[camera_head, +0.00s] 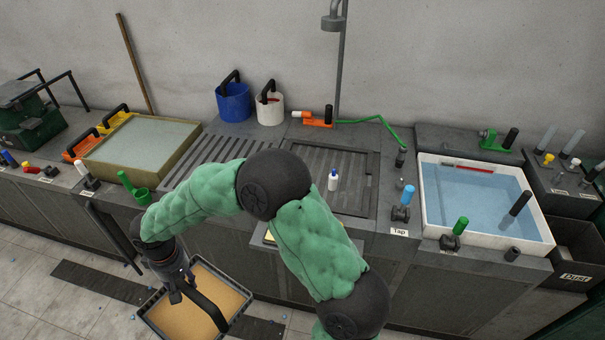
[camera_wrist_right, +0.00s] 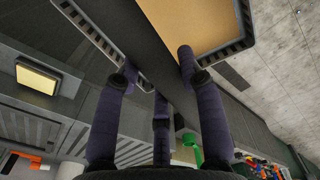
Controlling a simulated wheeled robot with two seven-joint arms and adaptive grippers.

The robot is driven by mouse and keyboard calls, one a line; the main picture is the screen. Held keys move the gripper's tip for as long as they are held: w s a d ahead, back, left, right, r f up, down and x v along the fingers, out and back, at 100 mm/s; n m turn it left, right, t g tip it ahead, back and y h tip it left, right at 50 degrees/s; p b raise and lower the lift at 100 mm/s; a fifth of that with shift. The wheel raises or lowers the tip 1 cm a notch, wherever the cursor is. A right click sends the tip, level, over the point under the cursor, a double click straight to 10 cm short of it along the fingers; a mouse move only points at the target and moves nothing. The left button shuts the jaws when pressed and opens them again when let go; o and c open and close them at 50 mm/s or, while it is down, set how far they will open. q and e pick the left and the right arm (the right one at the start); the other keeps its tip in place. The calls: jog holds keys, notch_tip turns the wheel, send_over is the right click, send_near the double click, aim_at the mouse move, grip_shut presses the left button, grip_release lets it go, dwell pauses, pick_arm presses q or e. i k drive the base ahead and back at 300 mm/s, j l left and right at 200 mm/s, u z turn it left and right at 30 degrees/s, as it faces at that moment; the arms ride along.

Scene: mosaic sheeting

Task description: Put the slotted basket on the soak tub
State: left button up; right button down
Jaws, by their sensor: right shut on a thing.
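The slotted basket (camera_head: 234,276) is a shallow dark frame with a tan floor and a black arched handle. It hangs in front of the counter, over the floor, at lower left in the head view. My right gripper (camera_head: 187,290) is shut on its handle. In the right wrist view the fingers close on the broad dark handle, with the slotted rim (camera_wrist_right: 244,20) beyond. The soak tub appears to be the white tub (camera_head: 428,198) of blue water at the right of the counter, well away from the basket. My left gripper is out of view.
A small bottle (camera_head: 333,180) stands on the ribbed drainer. A greenish tray (camera_head: 185,133) sits left.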

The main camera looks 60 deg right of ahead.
aim_at(448, 219)
jog(key=k+l+u, duration=0.15)
jog(key=k, duration=0.4)
jog(key=k+l+u, duration=0.1)
jog(key=k, duration=0.45)
jog(key=k+l+z, duration=0.1)
jog(key=k+z, duration=0.3)
jog(key=k+l+z, duration=0.15)
jog(key=z, duration=0.2)
jog(key=k+l+z, duration=0.25)
jog(key=z, duration=0.15)
